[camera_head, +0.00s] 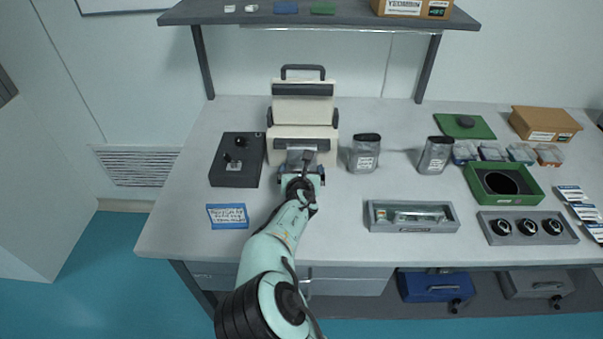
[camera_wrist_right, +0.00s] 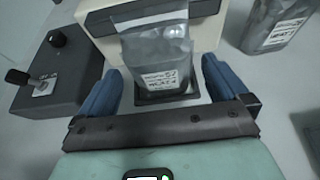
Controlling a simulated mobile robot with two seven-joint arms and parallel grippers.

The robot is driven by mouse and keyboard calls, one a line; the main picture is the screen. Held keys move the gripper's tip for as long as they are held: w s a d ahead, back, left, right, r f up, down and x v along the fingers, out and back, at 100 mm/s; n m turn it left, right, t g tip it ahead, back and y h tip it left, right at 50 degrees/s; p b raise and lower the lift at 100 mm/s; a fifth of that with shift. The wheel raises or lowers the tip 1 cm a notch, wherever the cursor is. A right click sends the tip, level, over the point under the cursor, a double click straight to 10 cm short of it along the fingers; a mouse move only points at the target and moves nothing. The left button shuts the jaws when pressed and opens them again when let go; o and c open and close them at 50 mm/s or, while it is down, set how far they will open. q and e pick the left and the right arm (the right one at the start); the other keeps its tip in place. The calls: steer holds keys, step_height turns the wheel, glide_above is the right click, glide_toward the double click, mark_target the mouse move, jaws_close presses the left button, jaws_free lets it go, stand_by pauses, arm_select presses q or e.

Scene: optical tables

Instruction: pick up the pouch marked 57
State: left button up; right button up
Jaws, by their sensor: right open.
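A grey foil pouch (camera_wrist_right: 155,60) with a white printed label stands upright at the front of a cream bench device (camera_head: 304,104), on a dark plate. Its label is too blurred to read surely. My right gripper (camera_head: 301,174) is in front of the device; in the right wrist view the gripper (camera_wrist_right: 161,75) is open, with a blue finger on each side of the pouch and gaps between. In the head view the pouch is largely hidden by my gripper. Two more grey pouches stand to the right, a nearer one (camera_head: 364,155) and a farther one (camera_head: 435,156). My left gripper is out of view.
A dark control box (camera_head: 237,160) with a joystick and knob stands close left of the device. A blue-edged label card (camera_head: 228,216) lies front left. A grey tray (camera_head: 411,226) and green bin (camera_head: 476,184) stand right. A shelf (camera_head: 340,17) spans the back.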

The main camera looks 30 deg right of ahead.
mark_target(301, 168)
steer(key=shift+p+x, duration=0.3)
steer(key=shift+x, duration=2.8)
steer(key=shift+a+f, duration=0.1)
steer(key=shift+a, duration=0.1)
steer(key=c, duration=0.9)
